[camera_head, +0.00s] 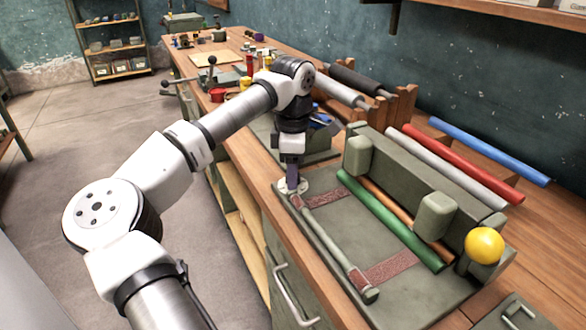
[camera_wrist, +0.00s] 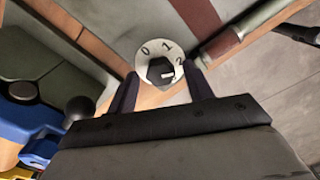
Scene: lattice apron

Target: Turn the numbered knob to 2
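The numbered knob is a dark knob (camera_wrist: 158,72) on a round white dial (camera_wrist: 148,60) marked 0, 1 and 2. A light mark on the knob points right, close to the 2; its exact setting is hard to tell. My gripper (camera_wrist: 160,76) is open, with one dark finger on each side of the knob and gaps showing between. In the head view, my gripper (camera_head: 291,183) points down over the white dial (camera_head: 302,187) at the near left corner of the green fixture. The knob itself is hidden there by my gripper.
A grey-green bar (camera_head: 335,240) runs beside the dial. A green rod (camera_head: 390,220) and a yellow ball (camera_head: 484,245) are on the fixture's right. Blue, red and white tubes (camera_head: 460,165) lie behind. The bench's front edge is close to the dial.

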